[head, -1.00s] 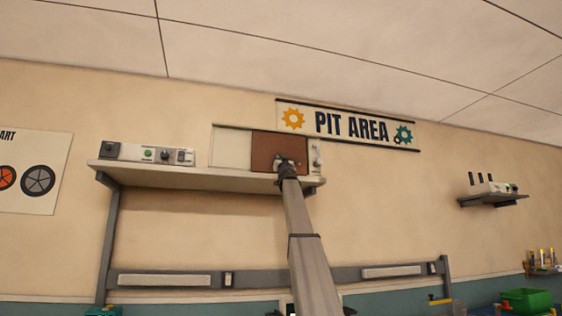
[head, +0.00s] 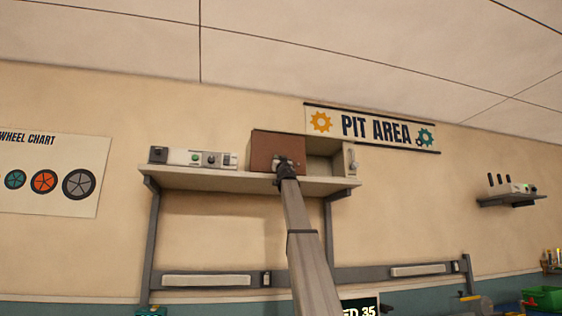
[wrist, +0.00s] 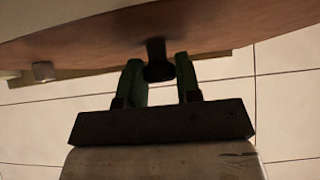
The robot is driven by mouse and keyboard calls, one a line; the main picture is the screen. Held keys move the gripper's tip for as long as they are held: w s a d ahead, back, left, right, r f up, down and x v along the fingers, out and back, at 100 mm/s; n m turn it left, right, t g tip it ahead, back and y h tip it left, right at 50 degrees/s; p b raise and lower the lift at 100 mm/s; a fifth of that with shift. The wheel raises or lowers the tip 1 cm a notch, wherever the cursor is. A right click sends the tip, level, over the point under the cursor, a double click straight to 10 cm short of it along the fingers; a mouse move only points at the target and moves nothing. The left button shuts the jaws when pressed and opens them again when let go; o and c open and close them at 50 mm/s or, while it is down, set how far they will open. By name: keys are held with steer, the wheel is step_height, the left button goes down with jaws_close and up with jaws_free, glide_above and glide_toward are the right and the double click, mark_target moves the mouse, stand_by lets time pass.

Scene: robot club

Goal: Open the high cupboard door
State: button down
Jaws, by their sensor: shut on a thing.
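The high cupboard (head: 325,147) stands on a wall shelf. Its brown door (head: 275,147) is a sliding panel over the left half, and the right half shows an open, shadowed inside. In the wrist view, the brown door (wrist: 225,30) runs across the top, with a dark handle (wrist: 157,60) on it. My gripper (head: 285,163) is at the door's lower right part. In the wrist view, the green fingers of my gripper (wrist: 160,78) stand on either side of the handle and are shut on it. My gripper hides part of the door edge.
The shelf (head: 215,179) also holds a control box (head: 193,157) left of the cupboard. The PIT AREA sign (head: 372,127) hangs just above. A small shelf (head: 510,199) is at the right.

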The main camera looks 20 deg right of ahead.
steer(key=c, duration=0.8)
jaws_free()
steer(key=shift+c, duration=0.2)
steer(key=v, duration=1)
steer(key=shift+s+f, duration=0.25)
steer(key=shift+s, duration=0.05)
